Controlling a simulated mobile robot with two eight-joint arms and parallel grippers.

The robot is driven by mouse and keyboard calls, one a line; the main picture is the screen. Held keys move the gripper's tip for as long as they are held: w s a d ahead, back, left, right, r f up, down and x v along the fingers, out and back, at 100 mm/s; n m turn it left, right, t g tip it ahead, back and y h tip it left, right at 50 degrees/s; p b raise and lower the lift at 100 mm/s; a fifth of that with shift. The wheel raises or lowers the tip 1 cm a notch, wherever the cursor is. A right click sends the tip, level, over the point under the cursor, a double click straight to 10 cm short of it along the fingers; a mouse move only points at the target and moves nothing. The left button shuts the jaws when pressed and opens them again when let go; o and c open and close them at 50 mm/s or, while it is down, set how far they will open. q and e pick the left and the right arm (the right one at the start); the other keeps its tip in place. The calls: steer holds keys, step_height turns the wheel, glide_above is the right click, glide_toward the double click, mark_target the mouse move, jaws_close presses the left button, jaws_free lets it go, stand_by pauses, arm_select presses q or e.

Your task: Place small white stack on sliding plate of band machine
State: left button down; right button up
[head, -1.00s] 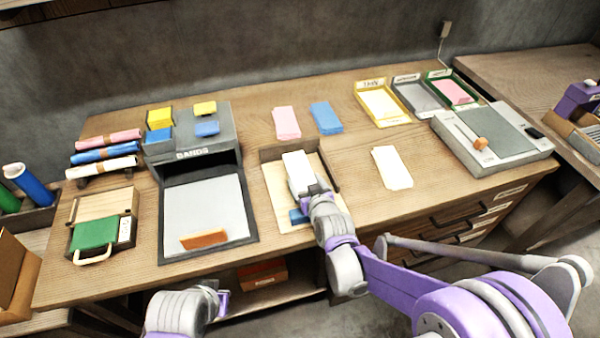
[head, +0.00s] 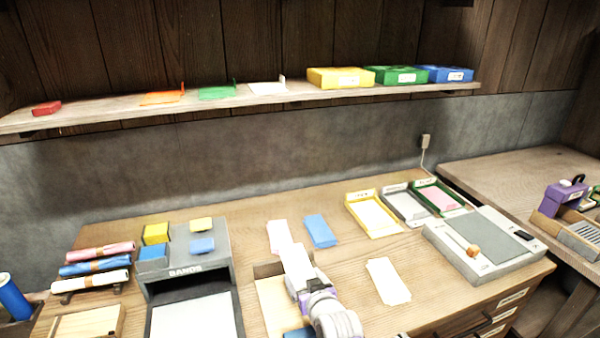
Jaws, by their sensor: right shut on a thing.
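The small white stack (head: 295,261) is in my right gripper (head: 308,288), which is shut on its near end. The stack appears raised above the wooden tray (head: 270,302) and overlaps the tray's back wall in the picture. The band machine (head: 190,262), grey and marked BANDS, stands to the left. Its pale sliding plate (head: 193,316) extends from the front, bare where visible; its near part is cut off by the picture's bottom edge. My left gripper is out of view.
A pink stack (head: 278,233) and a blue stack (head: 320,231) lie behind the tray. A cream stack (head: 387,281) lies to its right. Yellow and blue blocks sit on the machine's top. A shelf (head: 220,108) runs above the bench.

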steer(key=d+f+p, duration=0.1)
steer(key=d, duration=0.1)
steer(key=d+f+m+h+p, duration=0.1)
steer(key=d, duration=0.2)
steer(key=d+f+h+p, duration=0.1)
steer(key=d, duration=0.2)
steer(key=shift+s+d+f+m, duration=0.15)
steer(key=shift+d+m, duration=0.05)
steer(key=shift+m, duration=0.1)
steer(key=shift+m+t+h, duration=0.4)
steer(key=shift+m+h, duration=0.4)
steer(key=shift+h, duration=0.1)
steer(key=d+p, duration=0.1)
steer(key=d, duration=0.1)
steer(key=s+d+f+p, duration=0.1)
steer(key=d, duration=0.2)
steer(key=s+d+f, duration=0.1)
steer(key=d, duration=0.1)
steer(key=shift+s+d+p, duration=0.15)
steer(key=shift+d+p, duration=0.05)
steer(key=shift+p, duration=0.2)
steer(key=shift+s+d+f, duration=0.15)
steer(key=shift+s+d, duration=0.15)
steer(key=shift+d, duration=0.2)
